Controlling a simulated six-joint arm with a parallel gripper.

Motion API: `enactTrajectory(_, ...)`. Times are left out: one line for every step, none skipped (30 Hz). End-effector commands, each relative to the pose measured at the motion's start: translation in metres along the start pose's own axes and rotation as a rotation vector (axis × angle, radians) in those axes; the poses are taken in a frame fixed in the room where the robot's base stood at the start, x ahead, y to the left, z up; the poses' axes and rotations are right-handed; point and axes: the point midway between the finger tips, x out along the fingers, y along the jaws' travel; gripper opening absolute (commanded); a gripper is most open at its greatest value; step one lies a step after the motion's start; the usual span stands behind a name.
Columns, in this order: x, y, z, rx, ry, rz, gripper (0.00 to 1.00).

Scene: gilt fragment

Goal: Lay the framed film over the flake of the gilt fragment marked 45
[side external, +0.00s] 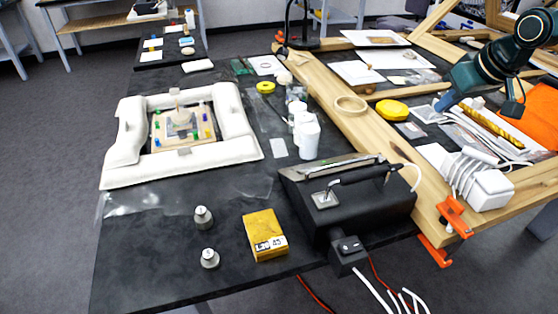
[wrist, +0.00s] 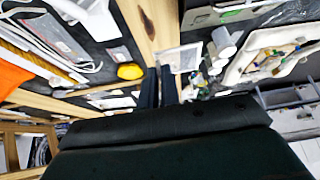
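My gripper (side external: 438,105) is at the upper right in the side view, above the wooden frame. In the wrist view its two dark fingers (wrist: 159,72) are close together. A clear square with a pale rim, apparently the framed film (wrist: 180,58), extends from the fingertips; it also shows in the side view (side external: 427,115). The film seems held clear of the surface. The gilt fragment (side external: 170,138), with small coloured markers, lies inside white padding (side external: 130,112) on the black table at left. It also shows in the wrist view (wrist: 268,60). Its marker numbers are unreadable.
White bottles (side external: 307,138), a black device (side external: 350,200) and a wooden beam (side external: 340,98) stand between my gripper and the fragment. A yellow disc (side external: 393,110) lies near the gripper.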

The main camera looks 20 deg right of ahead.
Motion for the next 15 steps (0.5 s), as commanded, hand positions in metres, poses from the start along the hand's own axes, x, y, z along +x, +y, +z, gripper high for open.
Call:
enactTrajectory(0.003, -0.01, -0.003, -0.021, -0.002, -0.012, 0.0)
enactTrajectory(0.004, -0.015, -0.006, -0.032, -0.002, -0.019, 0.0)
enactTrajectory(0.005, -0.022, -0.008, -0.047, -0.002, -0.027, 0.0)
enactTrajectory(0.006, -0.028, -0.01, -0.059, -0.002, -0.035, 0.0)
enactTrajectory(0.007, -0.034, -0.013, -0.071, -0.001, -0.042, 0.0)
enactTrajectory(0.008, -0.043, -0.015, -0.088, -0.001, -0.052, 0.0)
enactTrajectory(0.009, -0.05, -0.017, -0.103, -0.002, -0.061, 0.0)
enactTrajectory(0.01, -0.057, -0.019, -0.116, -0.001, -0.069, 0.0)
enactTrajectory(0.011, -0.068, -0.022, -0.138, -0.002, -0.082, 0.0)
enactTrajectory(0.013, -0.076, -0.024, -0.154, -0.002, -0.091, 0.0)
enactTrajectory(0.014, -0.086, -0.026, -0.173, -0.002, -0.103, 0.0)
enactTrajectory(0.015, -0.099, -0.029, -0.197, -0.002, -0.118, 0.0)
enactTrajectory(0.016, -0.109, -0.031, -0.216, -0.002, -0.129, 0.0)
enactTrajectory(0.017, -0.12, -0.032, -0.236, -0.002, -0.14, 0.0)
enactTrajectory(0.017, -0.134, -0.034, -0.261, -0.001, -0.155, 0.0)
